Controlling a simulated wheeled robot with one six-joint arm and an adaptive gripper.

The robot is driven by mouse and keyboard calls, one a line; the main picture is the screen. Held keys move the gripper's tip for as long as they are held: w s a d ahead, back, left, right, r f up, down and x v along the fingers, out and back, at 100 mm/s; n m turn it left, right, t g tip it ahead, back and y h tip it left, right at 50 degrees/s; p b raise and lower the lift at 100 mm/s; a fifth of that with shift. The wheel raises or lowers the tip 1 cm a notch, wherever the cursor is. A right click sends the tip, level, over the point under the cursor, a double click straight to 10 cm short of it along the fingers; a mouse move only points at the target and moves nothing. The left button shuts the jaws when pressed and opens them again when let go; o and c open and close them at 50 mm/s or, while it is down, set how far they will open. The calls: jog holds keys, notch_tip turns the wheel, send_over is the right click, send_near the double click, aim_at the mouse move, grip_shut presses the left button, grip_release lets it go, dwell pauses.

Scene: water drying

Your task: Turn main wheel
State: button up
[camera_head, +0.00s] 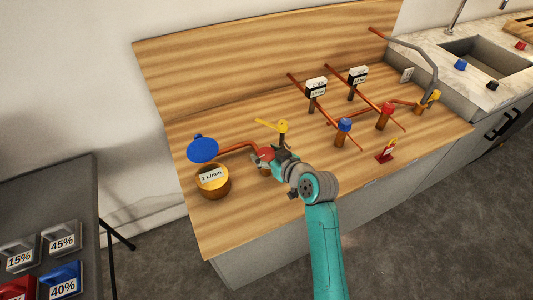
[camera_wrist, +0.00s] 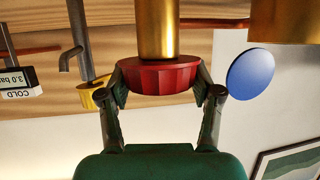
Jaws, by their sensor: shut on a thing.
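The main wheel is a red, ridged round knob (camera_wrist: 158,76) on a brass-coloured cylinder (camera_wrist: 157,25) in the wrist view. My gripper (camera_wrist: 166,88) has one finger on each side of the wheel, closed on its rim. In the head view the red wheel (camera_head: 264,153) shows only in part, at the end of my gripper (camera_head: 273,160), beside the copper pipe. The arm hides some of the wheel and what is below it.
A yellow-handled valve (camera_head: 272,126) stands close behind my gripper. To the left are a brass container (camera_head: 213,182) labelled 2 L/min and a blue disc (camera_head: 202,149). Copper pipes with gauges (camera_head: 317,87) and blue and red knobs (camera_head: 384,109) stand to the right.

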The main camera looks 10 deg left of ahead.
jog(key=m+t+h, duration=0.3)
jog(key=m+h, duration=0.1)
jog(key=shift+a+m+h, duration=0.15)
jog(key=shift+m+h, duration=0.15)
jog(key=m+t+h, duration=0.1)
jog(key=m+h, duration=0.2)
jog(key=h, duration=0.1)
jog(key=shift+m, duration=0.4)
jog(key=m+g+h, duration=0.1)
jog(key=m+h, duration=0.4)
jog(key=h, duration=0.1)
jog(key=shift+m+g+h, duration=0.7)
jog(key=shift+m+h, duration=0.3)
jog(key=o, duration=1.2)
jog(key=shift+c, duration=0.2)
